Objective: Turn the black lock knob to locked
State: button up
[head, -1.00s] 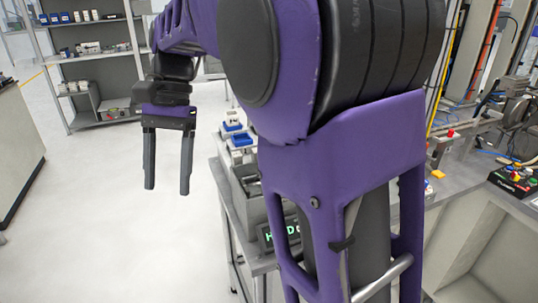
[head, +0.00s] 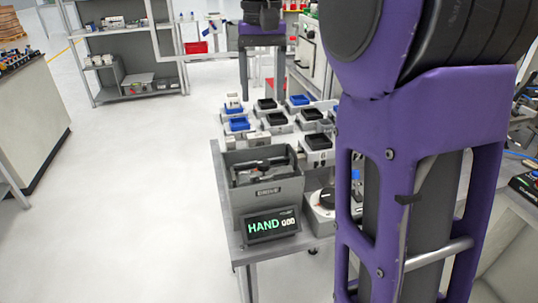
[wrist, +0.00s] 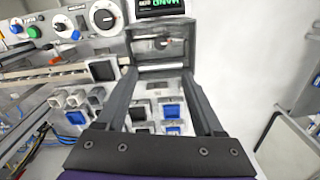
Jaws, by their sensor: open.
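A black knob on a round white dial (head: 327,198) sits on a pale box, partly hidden behind my arm in the head view. I cannot tell which one is the lock knob, and no lock marking is readable. My gripper (head: 262,93) is open and empty above the far part of the bench. In the wrist view its two fingers (wrist: 158,73) are spread, apart from the knobs.
A grey open box (head: 264,196) with a dark handle inside stands behind a display (head: 271,225) reading HAND. Several small trays, black and blue (head: 238,124), cover the bench beyond. A shelf rack (head: 130,50) stands far left. The floor left of the bench is clear.

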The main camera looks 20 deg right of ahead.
aim_at(263, 161)
notch_tip(263, 161, down, 17)
jog(key=b, duration=0.4)
jog(key=shift+r, duration=0.15)
grip_shut()
